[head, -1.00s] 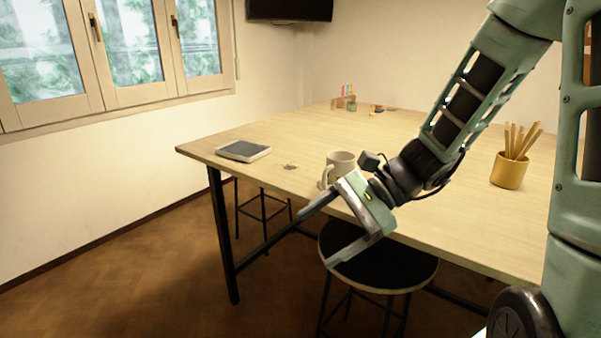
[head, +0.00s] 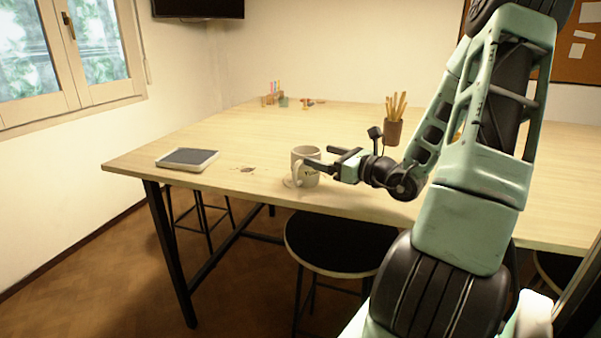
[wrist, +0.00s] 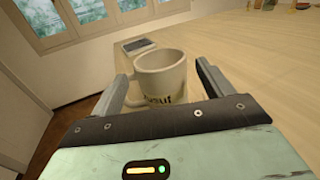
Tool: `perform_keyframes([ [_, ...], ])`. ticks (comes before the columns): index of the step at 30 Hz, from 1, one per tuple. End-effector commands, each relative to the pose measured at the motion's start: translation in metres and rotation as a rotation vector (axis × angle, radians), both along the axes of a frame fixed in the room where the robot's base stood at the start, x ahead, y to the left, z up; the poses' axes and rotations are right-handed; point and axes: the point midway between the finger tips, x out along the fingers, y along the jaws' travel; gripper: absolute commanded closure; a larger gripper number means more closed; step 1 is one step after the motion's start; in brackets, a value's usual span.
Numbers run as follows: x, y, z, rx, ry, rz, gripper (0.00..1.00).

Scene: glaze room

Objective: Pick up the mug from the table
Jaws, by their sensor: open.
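A cream mug (head: 306,167) with dark lettering stands upright near the front edge of the wooden table (head: 240,135), its handle toward the left front. My gripper (head: 318,170) is open at table height, its fingers reaching to the mug from the right. In the wrist view the mug (wrist: 161,77) shows between the two spread fingers of my gripper (wrist: 165,85), and its handle reaches to the left finger. I cannot tell whether that finger touches the handle. The lower part of the mug is hidden behind the gripper body.
A grey-topped tablet-like device (head: 188,159) lies at the table's left corner. A pot of sticks (head: 394,130) stands farther back, behind my arm. Small colourful items (head: 274,97) sit at the far edge. A dark round stool (head: 335,245) stands under the front edge.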

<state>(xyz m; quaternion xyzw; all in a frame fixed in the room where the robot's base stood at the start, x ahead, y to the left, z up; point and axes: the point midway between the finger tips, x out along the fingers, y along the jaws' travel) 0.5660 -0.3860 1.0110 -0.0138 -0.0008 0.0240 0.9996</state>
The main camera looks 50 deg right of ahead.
Motion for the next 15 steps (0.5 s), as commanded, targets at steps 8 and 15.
perform_keyframes([
  [8, 0.002, 0.001, -0.044, 0.000, 0.000, 0.004, 0.21],
  [15, 0.020, 0.002, -0.041, -0.002, 0.000, 0.004, 0.21],
])
